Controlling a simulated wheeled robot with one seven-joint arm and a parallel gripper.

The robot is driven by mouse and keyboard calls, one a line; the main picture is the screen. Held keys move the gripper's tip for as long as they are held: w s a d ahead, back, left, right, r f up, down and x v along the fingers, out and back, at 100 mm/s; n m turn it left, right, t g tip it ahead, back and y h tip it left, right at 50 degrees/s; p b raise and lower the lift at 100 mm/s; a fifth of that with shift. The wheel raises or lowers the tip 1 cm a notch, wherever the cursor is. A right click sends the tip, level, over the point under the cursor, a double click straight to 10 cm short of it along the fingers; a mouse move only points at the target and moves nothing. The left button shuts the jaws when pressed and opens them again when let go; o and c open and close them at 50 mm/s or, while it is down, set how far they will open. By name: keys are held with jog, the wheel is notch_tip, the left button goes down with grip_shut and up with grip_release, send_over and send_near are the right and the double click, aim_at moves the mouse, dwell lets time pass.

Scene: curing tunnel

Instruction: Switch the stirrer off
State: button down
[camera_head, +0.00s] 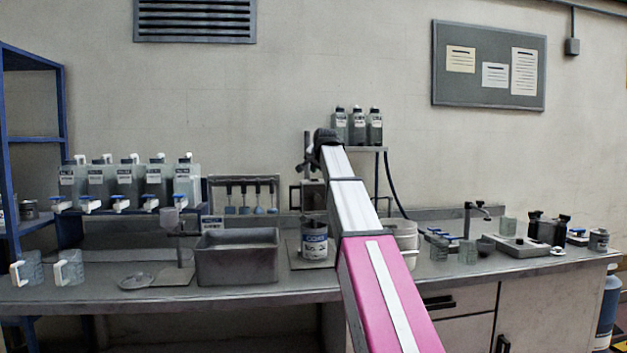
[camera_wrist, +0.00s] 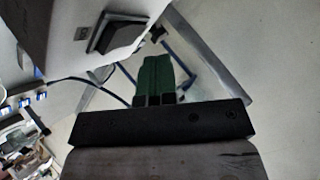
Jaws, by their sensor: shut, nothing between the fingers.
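The stirrer (camera_head: 309,190) stands on the bench behind a labelled can (camera_head: 315,241), partly covered by my arm in the head view. In the wrist view its pale housing (camera_wrist: 65,35) fills the upper left. A black rocker switch (camera_wrist: 116,34) in a dark frame sits on that housing. I cannot tell which way the rocker is set. My gripper (camera_wrist: 155,60) has its green fingers shut together with nothing between them. The fingertips are beside the switch, to its right in the wrist view, and appear apart from it. The head view hides the fingers.
A grey metal basin (camera_head: 237,265) stands left of the can. A pale bucket (camera_head: 403,238) is right of my arm. Three bottles (camera_head: 357,127) stand on a raised shelf close behind my arm's end. A dark cable (camera_head: 391,188) hangs below that shelf.

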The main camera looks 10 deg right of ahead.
jog(key=shift+s+r, duration=0.15)
jog(key=shift+r, duration=1.1)
jog(key=shift+s+r, duration=0.15)
jog(key=shift+r, duration=1.05)
jog(key=shift+s, duration=0.15)
